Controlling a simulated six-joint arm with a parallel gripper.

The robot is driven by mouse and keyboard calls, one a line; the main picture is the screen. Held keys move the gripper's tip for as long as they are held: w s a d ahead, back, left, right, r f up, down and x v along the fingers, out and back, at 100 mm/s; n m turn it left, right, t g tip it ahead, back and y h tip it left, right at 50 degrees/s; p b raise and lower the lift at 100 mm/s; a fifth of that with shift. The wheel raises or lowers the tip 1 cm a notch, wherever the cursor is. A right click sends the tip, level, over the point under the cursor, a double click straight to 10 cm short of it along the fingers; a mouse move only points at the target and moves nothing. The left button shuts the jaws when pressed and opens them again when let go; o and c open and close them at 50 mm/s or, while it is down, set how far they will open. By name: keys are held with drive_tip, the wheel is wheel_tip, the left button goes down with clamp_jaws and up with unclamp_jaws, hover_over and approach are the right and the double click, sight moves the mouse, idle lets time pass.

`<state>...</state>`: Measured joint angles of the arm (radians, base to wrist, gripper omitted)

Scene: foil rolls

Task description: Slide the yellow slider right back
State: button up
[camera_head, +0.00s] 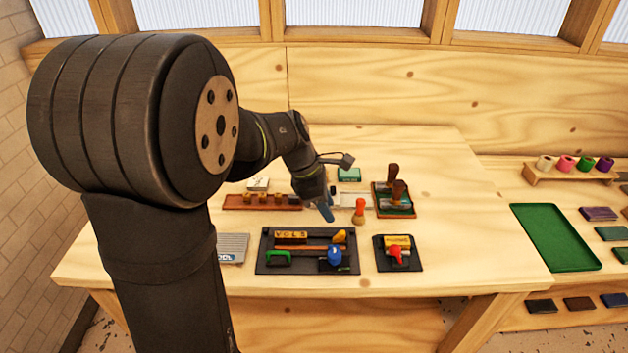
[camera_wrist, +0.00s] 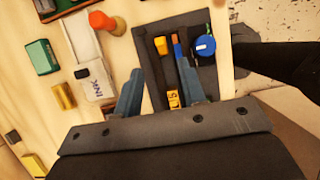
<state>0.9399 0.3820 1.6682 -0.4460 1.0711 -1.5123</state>
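The yellow slider (camera_head: 340,236) sits near the right end of a dark panel (camera_head: 264,262), to the right of a lettered yellow block (camera_head: 291,236). The slider also shows in the wrist view (camera_wrist: 161,46), beyond the fingertips, with the lettered block (camera_wrist: 173,98) nearer the gripper. My gripper (camera_head: 327,212) is above the table, just behind the panel. In the wrist view its two blue fingers (camera_wrist: 160,68) are apart with nothing held between them. Fingers and slider look apart, but the height between them is unclear.
The panel also carries an orange bar (camera_head: 312,248), a blue knob (camera_head: 334,254) and a green handle (camera_head: 278,258). An orange-topped peg (camera_head: 359,209) stands close right of my gripper. A smaller panel (camera_head: 413,263) with a red knob lies right. Bare table lies farther right.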

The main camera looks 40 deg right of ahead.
sight(338, 235)
drive_tip(key=v, duration=0.8)
drive_tip(key=shift+r, duration=0.2)
drive_tip(key=x, duration=1.7)
drive_tip(key=shift+f, duration=0.25)
drive_tip(key=shift+r, duration=0.1)
